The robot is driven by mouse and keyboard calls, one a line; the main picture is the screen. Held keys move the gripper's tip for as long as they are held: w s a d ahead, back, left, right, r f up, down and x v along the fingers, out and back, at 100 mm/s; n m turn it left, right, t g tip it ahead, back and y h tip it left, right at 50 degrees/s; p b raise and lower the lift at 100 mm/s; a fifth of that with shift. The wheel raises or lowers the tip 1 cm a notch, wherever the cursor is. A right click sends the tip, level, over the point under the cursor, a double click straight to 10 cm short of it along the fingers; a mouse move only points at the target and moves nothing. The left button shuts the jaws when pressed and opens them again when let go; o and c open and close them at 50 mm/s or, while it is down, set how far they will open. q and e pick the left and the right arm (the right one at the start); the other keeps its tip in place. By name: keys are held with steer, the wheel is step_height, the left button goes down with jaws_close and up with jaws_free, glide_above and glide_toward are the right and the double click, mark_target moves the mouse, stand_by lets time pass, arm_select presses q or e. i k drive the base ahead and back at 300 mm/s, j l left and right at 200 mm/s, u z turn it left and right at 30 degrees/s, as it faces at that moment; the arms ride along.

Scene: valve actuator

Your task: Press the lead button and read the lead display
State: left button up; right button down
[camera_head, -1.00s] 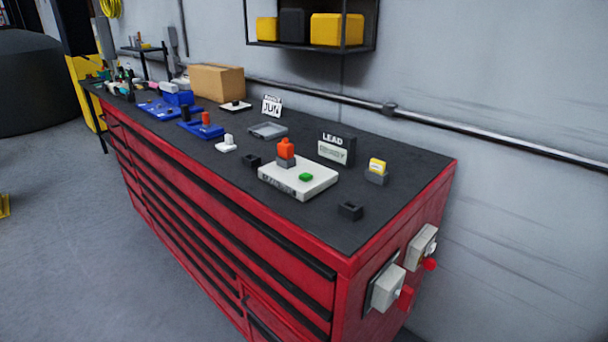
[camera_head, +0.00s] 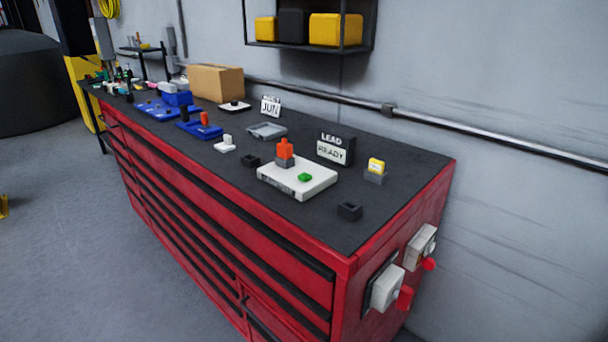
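The lead display (camera_head: 333,149) is a small black stand with the heading LEAD and a white panel that appears to read READY. It stands upright on the black bench top near the wall. In front of it lies a white block (camera_head: 313,184) with a green button (camera_head: 305,177) on its top and an orange-red piece (camera_head: 285,149) in a grey socket. Which of these is the lead button I cannot tell for sure. Neither of my grippers shows in the head view.
The red cabinet (camera_head: 250,235) carries several small items on its top. A yellow piece in a grey holder (camera_head: 375,170) and a black socket (camera_head: 349,211) lie right of the white block. Grey boxes with red knobs (camera_head: 387,290) stick out from the right side. Floor (camera_head: 80,240) in front is clear.

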mark_target(305, 177)
steer(key=i+j+z, duration=0.3)
steer(key=i+j, duration=0.15)
steer(key=j, duration=0.15)
steer(key=i+j+z, duration=0.35)
steer(key=j, duration=0.3)
steer(key=i+j+z, duration=0.15)
steer(key=j, duration=0.2)
steer(key=i+j+z, duration=0.15)
steer(key=j, duration=0.25)
